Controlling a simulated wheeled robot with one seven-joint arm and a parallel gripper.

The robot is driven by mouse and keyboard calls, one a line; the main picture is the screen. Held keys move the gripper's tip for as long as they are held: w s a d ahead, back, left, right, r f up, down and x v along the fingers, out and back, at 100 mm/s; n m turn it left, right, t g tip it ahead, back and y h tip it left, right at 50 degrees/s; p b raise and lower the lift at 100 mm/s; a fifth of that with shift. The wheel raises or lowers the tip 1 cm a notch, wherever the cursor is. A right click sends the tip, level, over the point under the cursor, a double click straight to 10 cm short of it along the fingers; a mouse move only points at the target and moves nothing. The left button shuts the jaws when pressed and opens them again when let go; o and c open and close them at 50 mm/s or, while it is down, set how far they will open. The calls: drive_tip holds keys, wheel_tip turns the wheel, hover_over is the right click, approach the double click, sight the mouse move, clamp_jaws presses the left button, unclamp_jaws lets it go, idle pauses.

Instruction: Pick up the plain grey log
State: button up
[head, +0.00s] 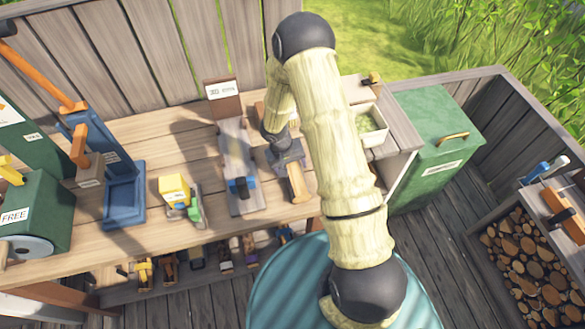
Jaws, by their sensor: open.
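My gripper (288,160) hangs over the workbench, right of its middle, at the end of my bent arm. Its fingers are small and partly hidden by my wrist, and I see nothing clearly held. A light wooden piece (299,186) shows just below it; I cannot tell whether they touch. Under the bench's front edge is a row of cubbies with several small log-like pieces, including a yellow one (145,272) and a brown one (169,268). A greyish piece (223,257) is among them. I cannot tell for sure which is the plain grey log.
The wooden bench (140,150) carries a grey plank device (238,160), a yellow and green object (181,200), a blue stand (122,190) and a green box marked FREE (38,215). A green chest (437,130) stands right. Firewood (530,265) is stacked at far right.

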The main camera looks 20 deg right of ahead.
sight(291, 165)
idle(0.4)
drive_tip(key=c, duration=1.1)
drive_tip(key=shift+o, duration=0.2)
drive_tip(key=v, duration=0.3)
drive_tip(key=d+v, duration=0.1)
drive_tip(key=v, duration=0.2)
drive_tip(key=d+v, duration=0.1)
drive_tip(key=v, duration=0.2)
drive_tip(key=shift+r+b, duration=0.4)
drive_tip(key=shift+r, duration=0.25)
